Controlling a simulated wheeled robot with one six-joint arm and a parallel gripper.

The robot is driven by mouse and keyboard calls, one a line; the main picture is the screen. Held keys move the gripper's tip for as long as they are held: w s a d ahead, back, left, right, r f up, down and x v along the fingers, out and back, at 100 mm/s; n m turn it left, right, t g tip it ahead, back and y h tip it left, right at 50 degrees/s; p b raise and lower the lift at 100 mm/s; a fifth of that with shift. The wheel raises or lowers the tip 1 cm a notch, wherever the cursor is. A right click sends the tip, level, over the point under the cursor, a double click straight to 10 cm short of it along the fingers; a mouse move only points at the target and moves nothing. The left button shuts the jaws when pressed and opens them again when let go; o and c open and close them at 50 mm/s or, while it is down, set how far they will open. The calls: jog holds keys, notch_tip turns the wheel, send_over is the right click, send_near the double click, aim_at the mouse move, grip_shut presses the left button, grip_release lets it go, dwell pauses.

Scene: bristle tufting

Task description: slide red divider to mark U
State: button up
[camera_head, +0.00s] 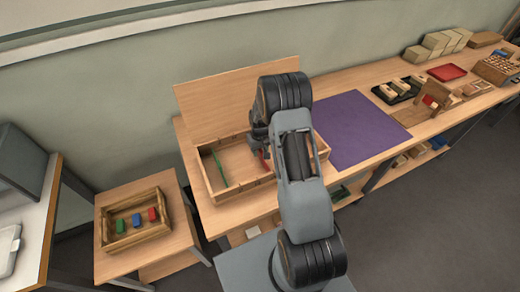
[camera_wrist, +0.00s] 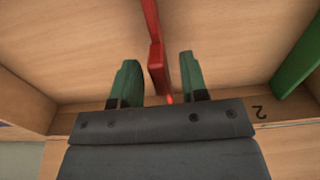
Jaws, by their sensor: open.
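A shallow wooden box (camera_head: 238,188) on the bench holds a red divider (camera_head: 265,161) and a green divider (camera_head: 219,168). My gripper (camera_head: 259,148) is over the box, partly hidden by my arm in the head view. In the wrist view my gripper (camera_wrist: 160,77) is open, with a green fingertip on each side of the red divider (camera_wrist: 157,66) and gaps showing on both sides. The green divider (camera_wrist: 300,56) stands to the right. A mark like a 2 (camera_wrist: 260,112) shows on the box rim. I cannot make out a mark U.
A wooden panel (camera_head: 225,95) stands behind the box. A purple mat (camera_head: 350,125) lies to the right. A small crate (camera_head: 112,241) with red, blue and green pieces stands on a lower table at left. Blocks and a red tray (camera_head: 447,72) are farther right.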

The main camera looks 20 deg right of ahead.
grip_shut()
dwell(0.3)
dwell(0.3)
